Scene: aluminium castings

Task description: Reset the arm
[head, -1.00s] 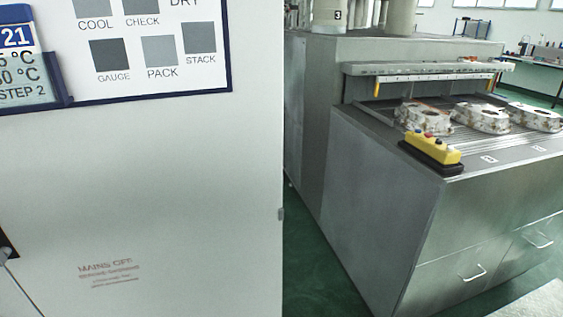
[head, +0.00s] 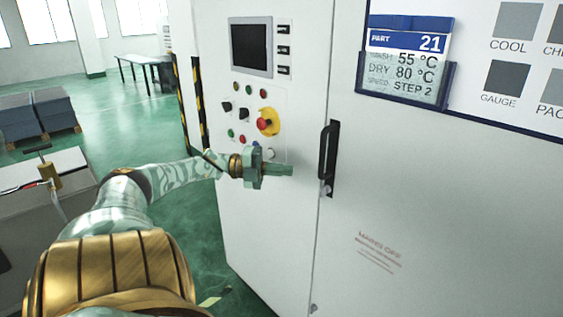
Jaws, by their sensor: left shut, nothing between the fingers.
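My left arm (head: 130,195) comes in from the lower left and reaches toward the front of a white control cabinet (head: 262,215). My left gripper (head: 284,169) is shut and empty. It shows in front of the cabinet panel, below the red emergency stop button (head: 264,124) on its yellow plate and left of the black door handle (head: 328,155). I cannot tell whether its tip touches the panel. My right gripper is not in view.
The cabinet carries a dark screen (head: 251,47) and several small buttons and switches. A part card (head: 407,60) is on the door. At the left are a bench (head: 40,215), dark crates (head: 35,112) and a table (head: 145,60). Green floor (head: 115,110) lies open between.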

